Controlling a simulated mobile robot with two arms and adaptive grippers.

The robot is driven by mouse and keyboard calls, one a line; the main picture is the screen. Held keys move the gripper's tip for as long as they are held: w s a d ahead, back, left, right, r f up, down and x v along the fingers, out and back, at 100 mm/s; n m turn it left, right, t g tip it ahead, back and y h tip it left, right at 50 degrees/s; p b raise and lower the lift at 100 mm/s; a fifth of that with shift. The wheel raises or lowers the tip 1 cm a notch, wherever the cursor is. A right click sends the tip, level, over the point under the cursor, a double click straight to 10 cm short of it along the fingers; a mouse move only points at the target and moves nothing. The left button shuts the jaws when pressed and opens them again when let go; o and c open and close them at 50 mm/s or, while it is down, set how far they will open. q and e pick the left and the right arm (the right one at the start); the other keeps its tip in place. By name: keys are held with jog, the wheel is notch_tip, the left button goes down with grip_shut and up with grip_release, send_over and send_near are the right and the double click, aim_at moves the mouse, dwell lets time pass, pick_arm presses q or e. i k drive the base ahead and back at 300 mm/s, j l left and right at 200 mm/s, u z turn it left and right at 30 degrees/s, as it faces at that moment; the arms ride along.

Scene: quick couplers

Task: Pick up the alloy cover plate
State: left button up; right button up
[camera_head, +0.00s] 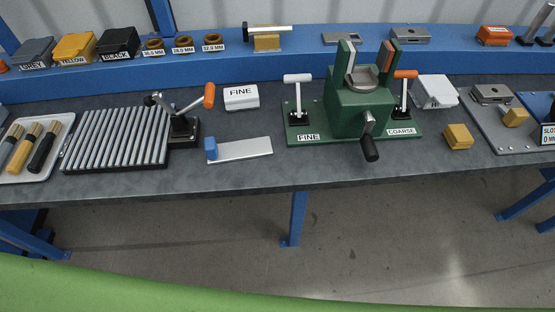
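I cannot tell for sure which piece is the alloy cover plate. A flat grey metal plate (342,39) lies on the blue shelf, right of centre. A thicker grey metal piece (410,35) lies to its right on the same shelf. Another grey metal piece with a hole (492,94) sits on a grey base plate (490,125) at the right of the bench. A silvery flat strip with a blue block (240,149) lies near the front edge. Neither of my grippers is in view.
A green vise (357,108) with levers marked FINE and COARSE stands mid-bench. A ribbed rack (115,138) and a brush tray (27,170) are at left. Labelled bins (75,47) and brass rings line the shelf. A yellow block (458,136) stands right of the vise.

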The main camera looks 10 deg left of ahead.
aim_at(252, 148)
jog(key=i+j, duration=0.15)
jog(key=j, duration=0.2)
jog(key=i+j+z, duration=0.1)
jog(key=j, duration=0.2)
jog(key=i+j, duration=0.2)
jog(key=j, duration=0.15)
jog(key=l+u, duration=0.2)
jog(key=u, duration=0.15)
jog(key=l+u, duration=0.15)
jog(key=u, duration=0.25)
jog(key=l+u, duration=0.15)
jog(key=u, duration=0.2)
jog(key=k, duration=0.05)
